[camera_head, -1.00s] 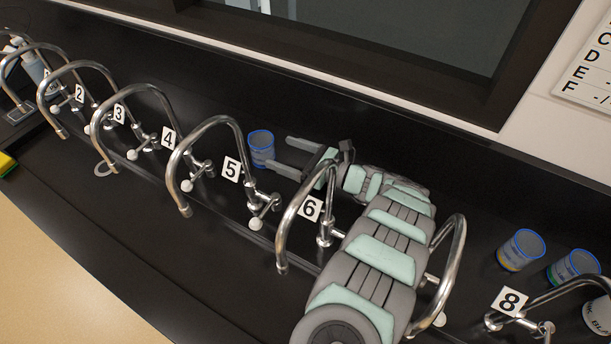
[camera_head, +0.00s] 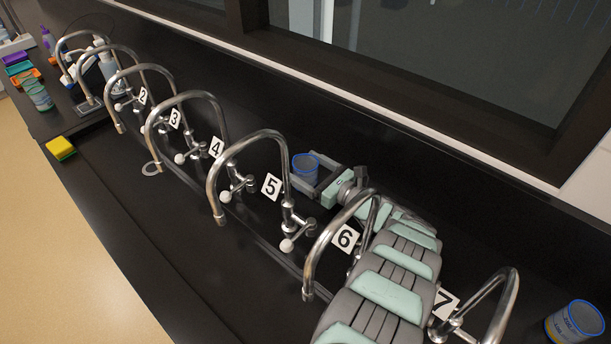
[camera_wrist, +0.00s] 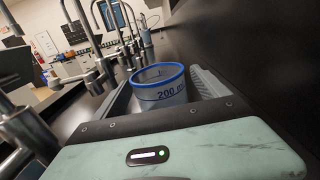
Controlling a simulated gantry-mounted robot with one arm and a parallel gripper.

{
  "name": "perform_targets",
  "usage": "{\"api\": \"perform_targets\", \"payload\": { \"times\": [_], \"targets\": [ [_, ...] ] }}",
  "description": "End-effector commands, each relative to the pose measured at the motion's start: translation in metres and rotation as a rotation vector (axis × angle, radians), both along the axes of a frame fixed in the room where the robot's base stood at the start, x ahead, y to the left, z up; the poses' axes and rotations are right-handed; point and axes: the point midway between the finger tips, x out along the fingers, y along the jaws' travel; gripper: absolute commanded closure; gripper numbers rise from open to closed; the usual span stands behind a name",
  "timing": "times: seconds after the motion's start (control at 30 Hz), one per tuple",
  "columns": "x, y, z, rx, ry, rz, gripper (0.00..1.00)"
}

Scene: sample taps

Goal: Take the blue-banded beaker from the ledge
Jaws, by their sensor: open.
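The blue-banded beaker (camera_head: 306,166) stands on the black ledge behind the taps, between taps 5 and 6. It is clear, with a blue rim. In the wrist view the beaker (camera_wrist: 161,90) is upright and shows a blue "200" marking. My gripper (camera_head: 312,176) is low over the ledge and open, with one finger on each side of the beaker. In the wrist view a gap shows beside the right finger; contact at the left finger is unclear. The beaker's base is hidden by my gripper.
Curved metal tap 5 (camera_head: 250,140) and tap 6 (camera_head: 335,235) stand in front of the ledge, close to my arm. The window wall rises behind. Another blue-rimmed beaker (camera_head: 574,322) stands far right. A yellow sponge (camera_head: 60,149) lies at left.

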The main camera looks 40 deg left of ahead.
Motion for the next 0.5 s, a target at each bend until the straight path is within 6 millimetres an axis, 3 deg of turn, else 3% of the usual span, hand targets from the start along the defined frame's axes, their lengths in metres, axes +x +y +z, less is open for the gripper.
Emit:
{"api": "perform_targets", "payload": {
  "times": [0.5],
  "targets": [
    [-0.0002, -0.0004, -0.0004, -0.001, 0.001, 0.0, 0.54]
  ]
}}
